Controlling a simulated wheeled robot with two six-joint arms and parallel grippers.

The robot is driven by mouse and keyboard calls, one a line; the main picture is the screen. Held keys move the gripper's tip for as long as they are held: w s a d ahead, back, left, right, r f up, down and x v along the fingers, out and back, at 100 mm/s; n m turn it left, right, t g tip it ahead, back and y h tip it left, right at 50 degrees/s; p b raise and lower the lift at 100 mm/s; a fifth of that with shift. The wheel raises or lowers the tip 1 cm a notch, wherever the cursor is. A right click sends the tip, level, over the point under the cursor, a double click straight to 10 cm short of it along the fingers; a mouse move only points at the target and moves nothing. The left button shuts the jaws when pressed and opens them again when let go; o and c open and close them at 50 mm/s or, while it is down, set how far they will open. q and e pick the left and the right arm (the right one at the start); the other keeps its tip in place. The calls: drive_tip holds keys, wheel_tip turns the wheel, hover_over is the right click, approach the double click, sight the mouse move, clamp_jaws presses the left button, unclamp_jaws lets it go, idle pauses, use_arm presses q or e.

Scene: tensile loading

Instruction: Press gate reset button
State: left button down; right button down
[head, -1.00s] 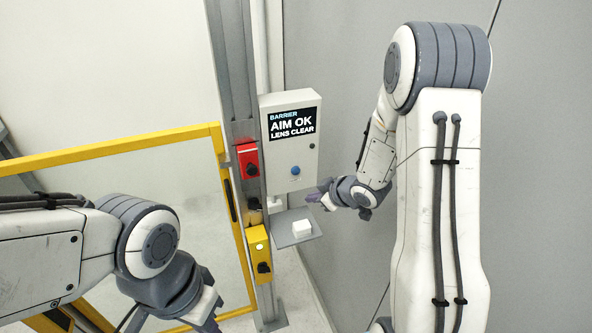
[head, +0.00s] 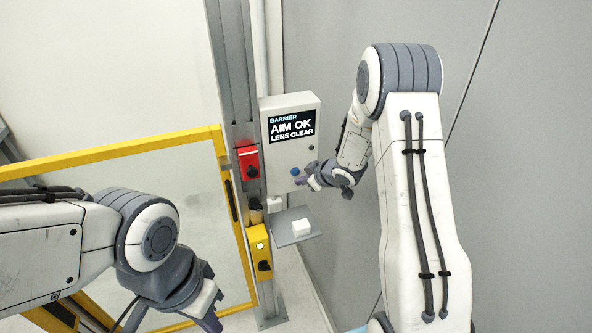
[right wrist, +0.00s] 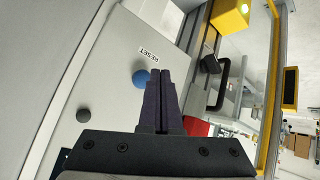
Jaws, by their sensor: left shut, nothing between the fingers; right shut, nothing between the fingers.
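The blue reset button (head: 295,171) is on the front of the white control box (head: 291,112), below its screen. In the right wrist view the button (right wrist: 142,77) shows beside a "RESET" label, partly behind my fingers. My right gripper (head: 299,180) is shut and empty, its tips just in front of the box close to the button; in the right wrist view the gripper (right wrist: 161,72) covers the button's right edge. I cannot tell whether it touches. The box's screen (head: 291,126) reads "BARRIER AIM OK LENS CLEAR". My left gripper (head: 217,314) is shut and empty at the lower left.
A red switch box (head: 249,162) and a yellow box (head: 259,251) are on the grey post (head: 233,82). A yellow-framed gate (head: 110,146) stands left; a grey wall is right.

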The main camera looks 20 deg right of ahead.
drive_tip(key=shift+w, duration=0.45)
drive_tip(key=shift+w, duration=0.1)
idle(1.7)
drive_tip(key=shift+w+p, duration=0.3)
drive_tip(key=shift+p, duration=0.1)
drive_tip(key=shift+w+p, duration=0.4)
drive_tip(key=shift+w, duration=0.15)
idle(0.5)
drive_tip(key=shift+s, duration=0.1)
drive_tip(key=shift+s+b, duration=0.4)
drive_tip(key=shift+s, duration=0.45)
